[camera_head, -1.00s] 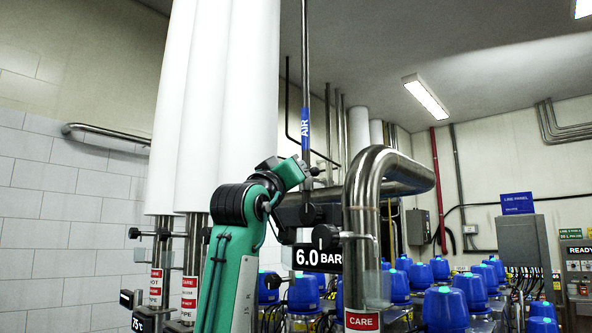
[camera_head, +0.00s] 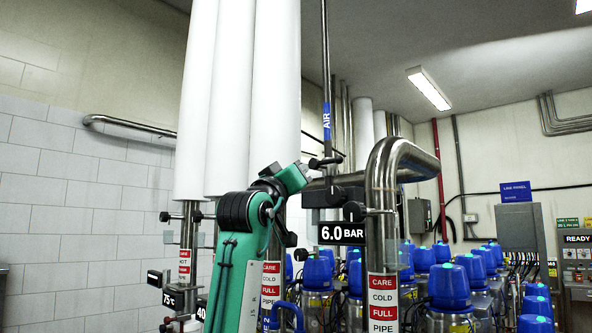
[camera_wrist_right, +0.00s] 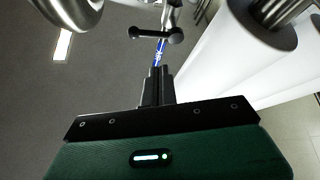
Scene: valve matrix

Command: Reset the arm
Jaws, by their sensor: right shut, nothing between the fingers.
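My right arm rises green and black in the head view, with the right gripper (camera_head: 316,164) at its top, in front of the steel pipes. In the right wrist view its two black fingers (camera_wrist_right: 155,87) are together, with nothing between them. Beyond the fingertips a dark bar handle with rounded ends (camera_wrist_right: 155,35) and the blue AIR label (camera_wrist_right: 159,52) show. The AIR pipe label also shows in the head view (camera_head: 326,115). I cannot tell the exact gap between fingers and handle; no grip on it shows. My left gripper is out of view.
A bent steel pipe (camera_head: 381,230) and a 6.0 BAR sign (camera_head: 341,233) stand right of my arm. Thick white pipes (camera_head: 275,100) rise behind it. Several blue-capped valves (camera_head: 447,287) fill the lower right. Open space shows before the tiled wall (camera_head: 80,190) at left.

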